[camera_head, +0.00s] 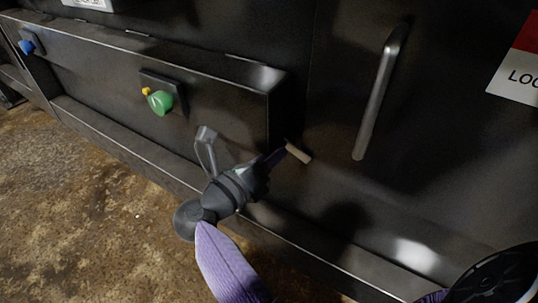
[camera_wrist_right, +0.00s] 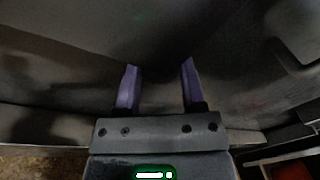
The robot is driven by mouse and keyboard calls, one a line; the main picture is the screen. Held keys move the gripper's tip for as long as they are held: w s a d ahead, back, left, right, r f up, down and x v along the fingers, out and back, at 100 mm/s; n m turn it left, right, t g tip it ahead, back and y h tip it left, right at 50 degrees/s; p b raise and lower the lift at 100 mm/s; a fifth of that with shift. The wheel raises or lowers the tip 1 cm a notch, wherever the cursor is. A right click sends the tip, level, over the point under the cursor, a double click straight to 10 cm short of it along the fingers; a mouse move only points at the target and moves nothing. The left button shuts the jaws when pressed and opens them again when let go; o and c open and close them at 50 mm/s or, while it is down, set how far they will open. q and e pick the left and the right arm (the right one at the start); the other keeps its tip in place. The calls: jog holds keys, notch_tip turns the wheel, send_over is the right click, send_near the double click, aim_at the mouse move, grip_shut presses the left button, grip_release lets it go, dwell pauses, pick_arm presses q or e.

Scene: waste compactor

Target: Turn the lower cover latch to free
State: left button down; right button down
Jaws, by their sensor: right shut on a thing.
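The lower cover latch, a small pale brown bar (camera_head: 298,152), sticks out from the dark machine front, just right of the raised cover box's end. It lies tilted, its right end lower. My right gripper (camera_head: 275,158) reaches it from the lower left, with its fingertips at the bar's left end, and is shut on it. In the right wrist view the two purple fingers (camera_wrist_right: 157,85) stand a gap apart; the latch between them cannot be made out there. My left gripper is not in view.
The long cover box (camera_head: 215,72) carries a green knob (camera_head: 160,102) with a yellow tip and a blue knob (camera_head: 27,47). A long grey handle (camera_head: 380,92) and a red and white sign (camera_head: 516,75) are at the right. Stained floor (camera_head: 80,190) is open at lower left.

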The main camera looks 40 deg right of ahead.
jog(key=shift+m+y, duration=0.3)
jog(key=shift+m, duration=1.1)
jog(key=shift+c, duration=0.9)
grip_release()
jog(key=shift+a, duration=0.1)
